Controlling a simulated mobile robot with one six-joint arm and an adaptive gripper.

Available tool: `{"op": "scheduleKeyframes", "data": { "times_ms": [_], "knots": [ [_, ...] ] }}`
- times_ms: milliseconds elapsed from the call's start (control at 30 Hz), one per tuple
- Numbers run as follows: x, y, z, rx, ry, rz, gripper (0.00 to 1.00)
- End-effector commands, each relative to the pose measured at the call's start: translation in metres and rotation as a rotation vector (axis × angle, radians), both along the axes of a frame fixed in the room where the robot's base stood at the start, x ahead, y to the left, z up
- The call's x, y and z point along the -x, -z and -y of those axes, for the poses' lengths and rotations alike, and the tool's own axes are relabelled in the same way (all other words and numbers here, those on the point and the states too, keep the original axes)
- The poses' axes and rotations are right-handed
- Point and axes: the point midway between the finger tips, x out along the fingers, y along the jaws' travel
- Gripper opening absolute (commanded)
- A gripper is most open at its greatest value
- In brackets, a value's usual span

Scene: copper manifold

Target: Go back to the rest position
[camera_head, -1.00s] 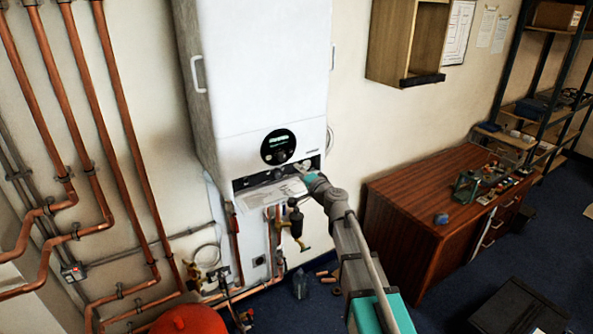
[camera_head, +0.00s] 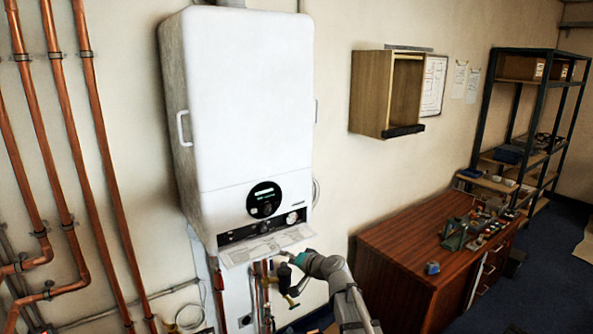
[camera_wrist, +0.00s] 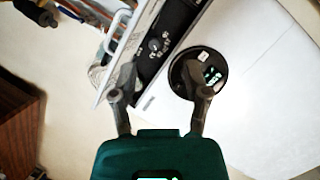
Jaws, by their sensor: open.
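My gripper (camera_head: 287,253) is in front of the lower edge of the white boiler (camera_head: 250,110), just below its control panel, in the head view. In the wrist view my gripper (camera_wrist: 160,70) has its two dark fingers spread with nothing between them. Beyond them are the boiler's round display (camera_wrist: 198,75), the dark control strip (camera_wrist: 155,45) and the white casing (camera_wrist: 265,70). In the head view the round display (camera_head: 264,199) is lit, and a sheet of paper (camera_head: 265,245) lies on the lowered flap under the strip.
Copper pipes (camera_head: 95,190) run down the wall at left. At right stand a wooden desk (camera_head: 390,250) with small items and a metal shelf (camera_head: 480,120). An open cabinet (camera_head: 370,95) hangs above.

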Motion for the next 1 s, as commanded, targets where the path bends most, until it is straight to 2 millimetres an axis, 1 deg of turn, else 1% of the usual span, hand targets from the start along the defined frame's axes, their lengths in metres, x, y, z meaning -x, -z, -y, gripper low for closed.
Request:
{"op": "scheduleKeyframes", "data": {
  "times_ms": [33,167,267,400,467,600,700,800,900,1000],
  "knots": [
    [0.015,0.016,0.005,0.052,-0.027,-0.022,0.61],
    [0.045,0.049,0.018,0.194,-0.096,-0.092,0.61],
    [0.069,0.075,0.032,0.304,-0.139,-0.158,0.61],
    [0.104,0.110,0.059,0.459,-0.183,-0.266,0.61],
    [0.119,0.124,0.072,0.526,-0.195,-0.318,0.61],
    [0.156,0.152,0.106,0.677,-0.212,-0.449,0.61],
    [0.183,0.168,0.132,0.782,-0.210,-0.549,0.61],
    [0.207,0.179,0.156,0.875,-0.198,-0.643,0.61],
    [0.226,0.186,0.176,0.944,-0.183,-0.721,0.61],
    [0.238,0.188,0.189,0.990,-0.171,-0.773,0.61]
  ]
}}
